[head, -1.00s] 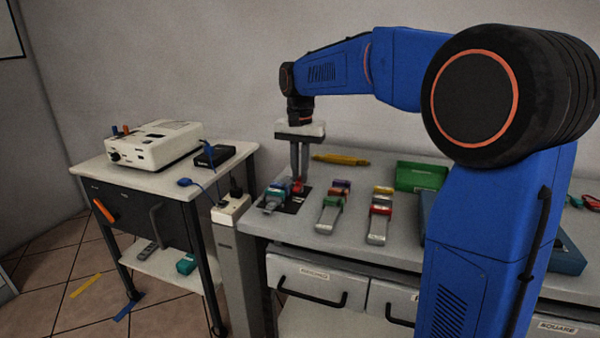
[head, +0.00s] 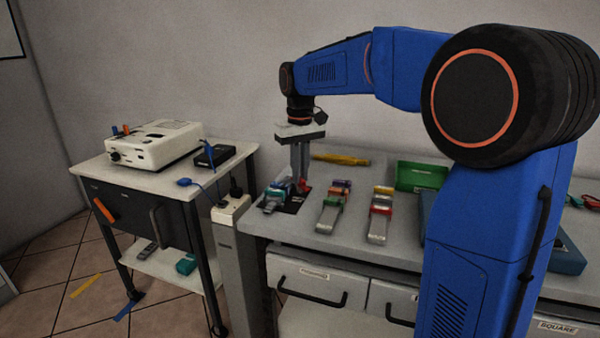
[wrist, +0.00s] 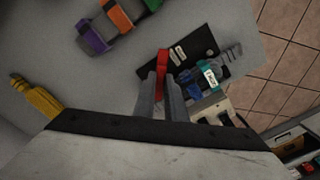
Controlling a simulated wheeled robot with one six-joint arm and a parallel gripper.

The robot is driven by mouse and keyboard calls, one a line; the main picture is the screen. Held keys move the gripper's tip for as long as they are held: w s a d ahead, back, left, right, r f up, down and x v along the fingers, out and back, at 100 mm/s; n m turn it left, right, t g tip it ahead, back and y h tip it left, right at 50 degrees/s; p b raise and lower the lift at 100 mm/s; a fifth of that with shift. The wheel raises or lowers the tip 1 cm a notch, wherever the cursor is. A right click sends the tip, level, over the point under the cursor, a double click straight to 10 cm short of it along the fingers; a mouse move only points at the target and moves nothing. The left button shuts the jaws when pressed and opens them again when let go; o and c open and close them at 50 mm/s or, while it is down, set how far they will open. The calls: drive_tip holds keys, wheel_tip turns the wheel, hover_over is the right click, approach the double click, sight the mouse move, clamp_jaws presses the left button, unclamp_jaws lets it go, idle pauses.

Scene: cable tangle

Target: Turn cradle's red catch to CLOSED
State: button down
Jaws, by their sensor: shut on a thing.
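The cradle's black plate (head: 293,207) lies at the left end of the grey bench; it also shows in the wrist view (wrist: 203,42) with small pale labels too small to read. The red catch (wrist: 163,61) stands at the plate's edge, and a bit of it shows in the head view (head: 306,185). My gripper (wrist: 161,85) points down and is shut on the red catch, one finger on each side. A grey device with teal and blue parts (wrist: 207,78) sits on the cradle beside the catch. The catch's lower part is hidden by my fingers.
Two more grey devices with coloured parts (head: 331,212) (head: 379,222) lie to the right. A yellow tool (head: 341,159) lies behind, with a green bin (head: 420,176) at the back right. A side table with a white box (head: 154,143) and cables stands at left.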

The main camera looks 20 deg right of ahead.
drive_tip(key=n, duration=0.4)
drive_tip(key=shift+n, duration=2.2)
drive_tip(key=c, duration=1.8)
unclamp_jaws()
drive_tip(key=shift+r, duration=0.1)
wheel_tip(320, 180, up, 17)
drive_tip(key=shift+r, duration=0.15)
